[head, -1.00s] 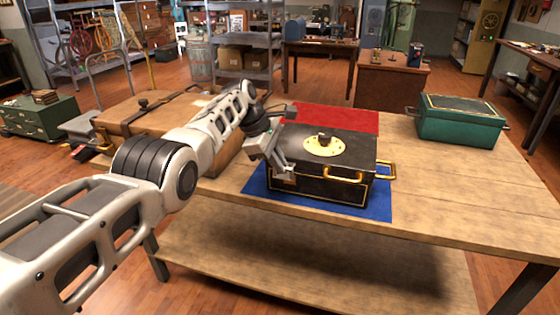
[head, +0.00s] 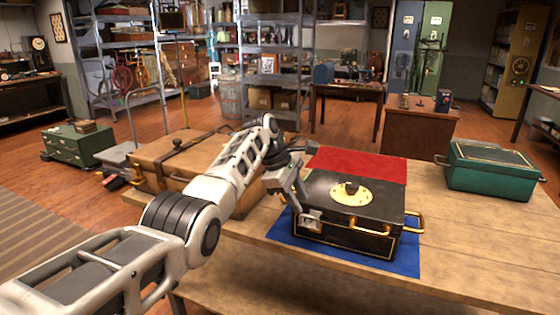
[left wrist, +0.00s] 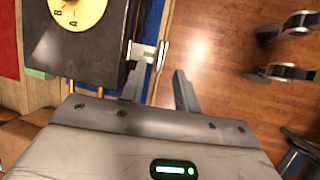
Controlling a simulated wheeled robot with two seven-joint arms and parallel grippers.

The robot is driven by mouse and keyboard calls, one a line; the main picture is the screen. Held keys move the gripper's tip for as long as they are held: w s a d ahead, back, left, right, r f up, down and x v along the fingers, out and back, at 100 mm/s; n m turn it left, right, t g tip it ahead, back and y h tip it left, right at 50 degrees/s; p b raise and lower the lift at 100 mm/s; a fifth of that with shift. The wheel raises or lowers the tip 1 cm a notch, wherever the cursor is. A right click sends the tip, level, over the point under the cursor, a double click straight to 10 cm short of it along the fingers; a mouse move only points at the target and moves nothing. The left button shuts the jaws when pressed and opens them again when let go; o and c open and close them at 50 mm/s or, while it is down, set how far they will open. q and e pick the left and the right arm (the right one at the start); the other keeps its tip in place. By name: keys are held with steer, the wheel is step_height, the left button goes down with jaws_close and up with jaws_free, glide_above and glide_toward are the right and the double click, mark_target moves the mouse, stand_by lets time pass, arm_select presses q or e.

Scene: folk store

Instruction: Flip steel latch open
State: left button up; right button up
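A black box (head: 345,235) with gold trim and a round brass dial (head: 350,194) on its lid sits on a blue cloth on the table. The steel latch (head: 312,222) is on its front face, near the left corner. In the left wrist view the latch (left wrist: 148,52) sticks out from the box edge. My left gripper (head: 302,210) is at the box's front left. In the left wrist view its fingers (left wrist: 160,78) are apart, with the latch just beyond the tips, closer to the left finger. I cannot tell if they touch.
A gold handle (head: 414,222) is on the box's right side. A red cloth (head: 360,163) lies behind the box. A brown case (head: 150,160) lies to the left, under my arm. A green box (head: 490,175) stands at the right. The table between the boxes is clear.

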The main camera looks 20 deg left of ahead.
arm_select(q)
steer(key=v, duration=1.1)
steer(key=shift+a+r+b, duration=0.2)
steer(key=shift+r+b, duration=0.1)
steer(key=shift+b, duration=0.15)
steer(key=shift+s, duration=0.15)
step_height(320, 180, down, 20)
steer(key=a+m+t+y, duration=0.1)
steer(key=m+t+y, duration=0.1)
steer(key=m, duration=0.2)
steer(key=s+d+f+m+t+y, duration=0.15)
steer(key=s+f+m, duration=0.5)
steer(key=f, duration=0.65)
steer(key=s+d+f+m+t, duration=0.1)
steer(key=s+d+f+m, duration=0.15)
steer(key=s, duration=0.45)
steer(key=s+d+f+m+t, duration=0.1)
steer(key=s+f, duration=0.2)
steer(key=s, duration=0.4)
steer(key=s+d+r+m+t+h, duration=0.1)
steer(key=s+d+m, duration=0.1)
steer(key=s, duration=0.4)
steer(key=s+d+r+m+t+h, duration=0.1)
steer(key=s+d+r+m, duration=0.1)
steer(key=s, duration=0.5)
steer(key=shift+s+d+m, duration=0.2)
steer(key=shift+d+m, duration=0.45)
steer(key=shift+m, duration=0.15)
